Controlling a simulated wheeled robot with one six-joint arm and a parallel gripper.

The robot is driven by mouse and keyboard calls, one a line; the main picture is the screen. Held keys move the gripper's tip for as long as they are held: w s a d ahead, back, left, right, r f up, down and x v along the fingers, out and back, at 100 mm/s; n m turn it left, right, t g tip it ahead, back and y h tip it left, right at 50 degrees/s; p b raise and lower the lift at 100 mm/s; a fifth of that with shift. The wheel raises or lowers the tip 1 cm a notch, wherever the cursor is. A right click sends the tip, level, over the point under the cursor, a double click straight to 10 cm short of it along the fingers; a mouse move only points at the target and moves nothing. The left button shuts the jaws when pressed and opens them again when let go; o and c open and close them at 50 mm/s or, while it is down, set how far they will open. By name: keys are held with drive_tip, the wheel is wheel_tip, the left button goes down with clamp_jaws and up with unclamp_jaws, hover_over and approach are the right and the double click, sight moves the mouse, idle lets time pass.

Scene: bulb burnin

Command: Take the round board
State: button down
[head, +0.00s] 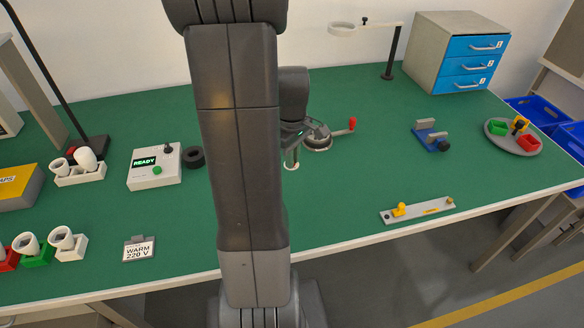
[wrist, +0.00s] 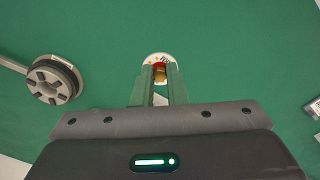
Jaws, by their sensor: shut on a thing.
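The round board (wrist: 158,58) shows in the wrist view as a small white disc with dark print and red and yellow parts. My gripper (wrist: 160,88) is shut on it, with the two green-looking fingers meeting at its near side and hiding part of it. In the head view my gripper (head: 292,150) points down over the middle of the green table, and a small pale edge of the board (head: 292,165) shows at the fingertips. I cannot tell whether the board touches the table.
A grey round fixture (head: 317,141) with a red-tipped lever (head: 351,124) stands close beside my gripper; it also shows in the wrist view (wrist: 54,80). A READY box (head: 154,172) and a black ring (head: 193,157) are to the left. A blue clamp (head: 431,138) and grey strip (head: 418,210) are right.

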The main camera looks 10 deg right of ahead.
drive_tip(key=shift+r+p, duration=1.9)
drive_tip(key=shift+r, duration=0.95)
